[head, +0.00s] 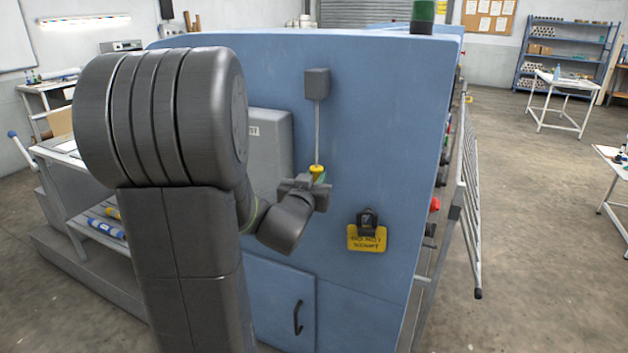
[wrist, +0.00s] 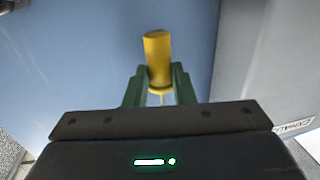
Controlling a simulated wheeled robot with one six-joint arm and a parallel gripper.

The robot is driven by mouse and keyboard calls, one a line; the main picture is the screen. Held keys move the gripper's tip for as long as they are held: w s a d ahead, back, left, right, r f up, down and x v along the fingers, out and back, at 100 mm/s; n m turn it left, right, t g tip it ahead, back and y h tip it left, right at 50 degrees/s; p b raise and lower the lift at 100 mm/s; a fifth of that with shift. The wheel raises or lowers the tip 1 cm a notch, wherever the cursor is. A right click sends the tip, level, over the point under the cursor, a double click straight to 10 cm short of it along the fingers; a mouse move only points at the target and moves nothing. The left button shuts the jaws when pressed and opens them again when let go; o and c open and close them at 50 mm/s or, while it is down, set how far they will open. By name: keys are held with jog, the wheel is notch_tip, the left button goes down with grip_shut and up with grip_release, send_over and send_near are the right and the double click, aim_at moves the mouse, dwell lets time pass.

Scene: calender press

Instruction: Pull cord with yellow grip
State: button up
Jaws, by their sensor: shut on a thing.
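A yellow grip (head: 317,170) hangs at the lower end of a thin light cord (head: 317,128). The cord runs straight down from a dark grey box (head: 317,84) on the blue machine panel. My gripper (head: 319,178) is at the yellow grip, with the arm reaching in from the left. In the wrist view the yellow grip (wrist: 157,60) stands between the two green fingers of my gripper (wrist: 160,82), which are shut on its near end. The dark gripper body hides what lies below the fingers.
A grey box (head: 272,140) sticks out of the panel left of the cord. A yellow tag with a black lock (head: 366,236) hangs at lower right. A cabinet door with a black handle (head: 298,317) is below. A metal guard rail (head: 467,190) stands at the right.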

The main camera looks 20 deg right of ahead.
jog(key=shift+f+b, duration=0.3)
jog(key=shift+b, duration=0.15)
dwell(0.8)
jog(key=o, duration=1)
jog(key=shift+o, duration=0.2)
jog(key=v, duration=1.3)
jog(key=shift+s+a, duration=0.25)
jog(key=shift+a, duration=0.05)
